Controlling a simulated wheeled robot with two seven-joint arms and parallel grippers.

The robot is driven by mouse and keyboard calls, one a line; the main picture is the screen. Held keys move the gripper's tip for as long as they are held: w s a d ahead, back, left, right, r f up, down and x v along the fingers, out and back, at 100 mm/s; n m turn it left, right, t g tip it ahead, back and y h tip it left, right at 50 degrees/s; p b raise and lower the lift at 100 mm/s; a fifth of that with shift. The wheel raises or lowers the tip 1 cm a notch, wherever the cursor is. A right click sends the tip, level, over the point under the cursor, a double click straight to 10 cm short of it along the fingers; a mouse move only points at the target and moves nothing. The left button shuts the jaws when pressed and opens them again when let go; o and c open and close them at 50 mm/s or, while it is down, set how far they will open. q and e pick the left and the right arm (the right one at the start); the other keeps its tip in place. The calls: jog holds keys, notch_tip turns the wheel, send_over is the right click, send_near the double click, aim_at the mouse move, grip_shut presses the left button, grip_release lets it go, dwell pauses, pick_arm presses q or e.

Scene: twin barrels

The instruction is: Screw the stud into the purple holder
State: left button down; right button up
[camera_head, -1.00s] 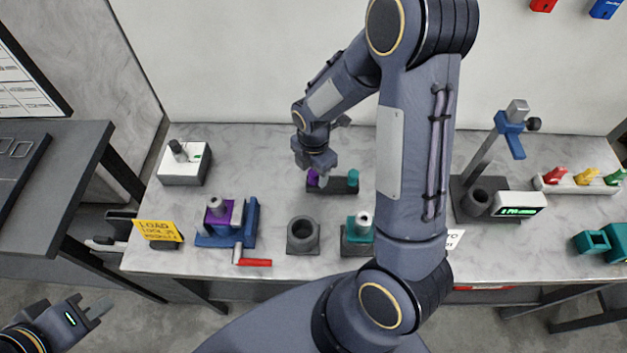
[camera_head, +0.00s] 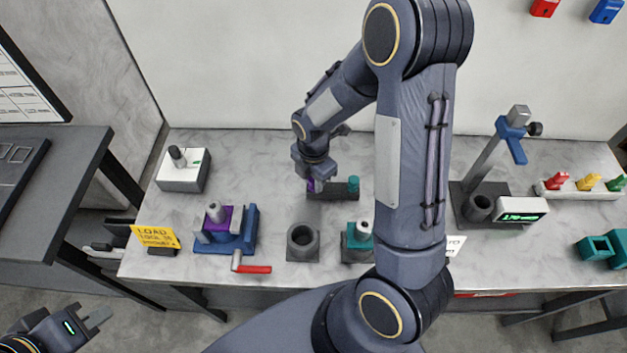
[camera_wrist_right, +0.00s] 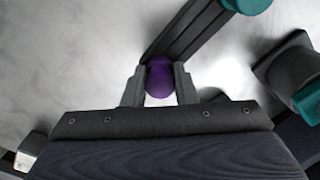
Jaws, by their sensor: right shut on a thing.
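A purple stud (camera_wrist_right: 159,78) stands at one end of a dark rack. My right gripper (camera_wrist_right: 158,84) is shut on it, with one finger on each side. In the head view, my right gripper (camera_head: 314,180) mostly covers the stud, and only a little purple shows. Whether the stud still sits in the rack (camera_head: 332,195) I cannot tell. The purple holder (camera_head: 226,214) sits in a blue vise (camera_head: 249,232) at the left of the bench, with a grey cylindrical top. My left gripper (camera_head: 94,318) is open and empty at the lower left, off the bench.
A teal stud (camera_head: 353,184) stands at the rack's other end. A dark round socket (camera_head: 302,242) and a teal holder (camera_head: 352,240) are in front. A red-handled lever (camera_head: 252,269) lies by the vise. A stand with a display (camera_head: 521,212) is to the right.

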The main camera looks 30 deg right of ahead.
jog(key=shift+r, duration=0.15)
jog(key=shift+r+p, duration=0.25)
jog(key=shift+p, duration=0.05)
jog(key=r+p, duration=0.1)
jog(key=s+r+p, duration=0.1)
jog(key=r, duration=0.1)
jog(key=s+r+p, duration=0.1)
jog(key=r+p, duration=0.1)
jog(key=shift+a+r, duration=0.15)
jog(key=shift+r, duration=0.05)
jog(key=s+a+r, duration=0.2)
jog(key=s+r, duration=0.4)
jog(key=s, duration=0.5)
jog(key=shift+s+r+b, duration=0.3)
jog(key=shift+s+r, duration=0.1)
jog(key=shift+a, duration=0.1)
